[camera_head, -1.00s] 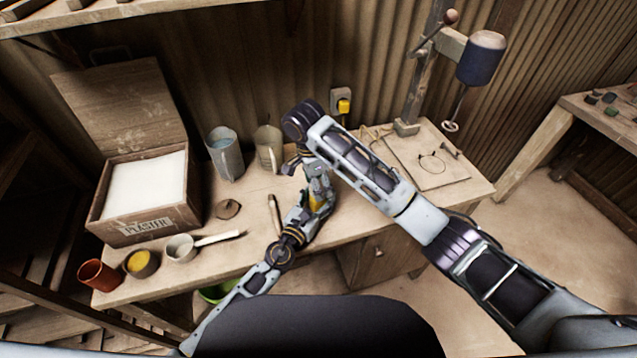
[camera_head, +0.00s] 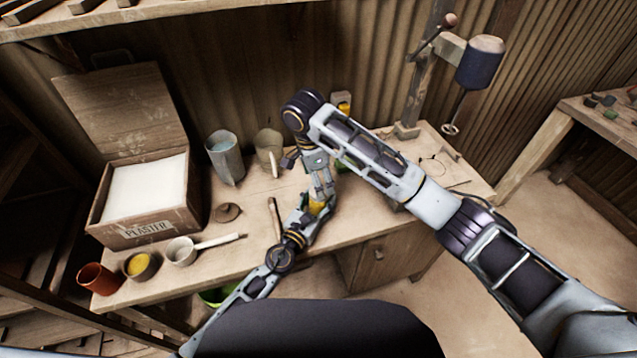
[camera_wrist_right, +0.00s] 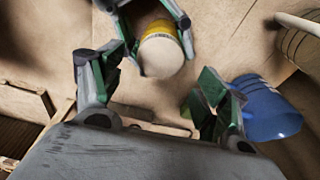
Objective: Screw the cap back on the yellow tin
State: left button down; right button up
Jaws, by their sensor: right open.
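The yellow tin (camera_head: 317,208) is held in my left gripper (camera_head: 311,212) just above the front of the workbench. In the right wrist view the tin (camera_wrist_right: 186,42) shows a yellow band and a pale round face (camera_wrist_right: 161,55). The left gripper's fingers (camera_wrist_right: 155,22) grip it from both sides. I cannot tell whether that pale face is the cap, nor how it is seated. My right gripper (camera_wrist_right: 152,92) is open, its fingers apart and nothing between them. In the head view the right gripper (camera_head: 325,185) hangs close above the tin.
A plaster box (camera_head: 150,215), a metal jug (camera_head: 225,160), a beige jug (camera_head: 268,145) and small pots stand on the left of the bench (camera_head: 240,255). A drill stand (camera_head: 412,100) stands at the back right. A blue object (camera_wrist_right: 265,108) lies right in the wrist view.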

jog(key=shift+r, duration=0.5)
jog(key=shift+c, duration=0.3)
